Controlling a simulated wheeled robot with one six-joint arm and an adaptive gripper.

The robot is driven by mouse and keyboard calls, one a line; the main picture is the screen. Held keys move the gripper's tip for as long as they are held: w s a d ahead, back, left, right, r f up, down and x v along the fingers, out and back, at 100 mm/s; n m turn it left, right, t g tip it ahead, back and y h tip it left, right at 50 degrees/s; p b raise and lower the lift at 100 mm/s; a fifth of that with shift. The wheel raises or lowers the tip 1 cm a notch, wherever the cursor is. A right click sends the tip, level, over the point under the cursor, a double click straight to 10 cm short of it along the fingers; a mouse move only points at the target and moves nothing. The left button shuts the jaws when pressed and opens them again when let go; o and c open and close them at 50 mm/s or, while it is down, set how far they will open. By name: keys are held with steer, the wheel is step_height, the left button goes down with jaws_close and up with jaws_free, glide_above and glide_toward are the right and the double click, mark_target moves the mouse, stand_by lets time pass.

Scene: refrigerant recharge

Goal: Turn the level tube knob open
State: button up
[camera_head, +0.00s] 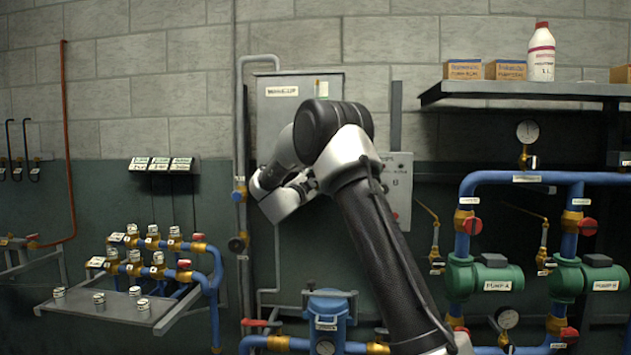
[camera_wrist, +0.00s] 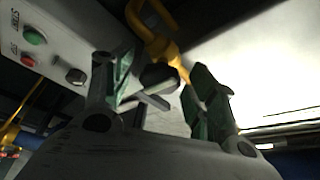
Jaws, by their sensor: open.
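In the wrist view a dark knob (camera_wrist: 158,77) sits on a brass-yellow fitting (camera_wrist: 165,52) with a curved yellow pipe above it. It looks like the level tube knob, but I see no label on it. My gripper (camera_wrist: 163,82) is open, with one green-padded finger on each side of the knob. I cannot tell whether either finger touches it. A grey lever-like piece shows just below the knob, between the fingers. In the head view my arm hides the knob and most of the gripper.
A control box (camera_wrist: 45,45) with green and red buttons and a black selector is close left of my gripper. In the head view it is partly behind my arm (camera_head: 402,170). A grey cabinet (camera_head: 275,110), blue pipes and green pumps (camera_head: 480,275) stand around.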

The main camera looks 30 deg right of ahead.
steer(key=shift+w+d, duration=0.15)
steer(key=shift+d, duration=0.1)
steer(key=shift+c, duration=0.4)
steer(key=c, duration=1)
steer(key=shift+o, duration=0.2)
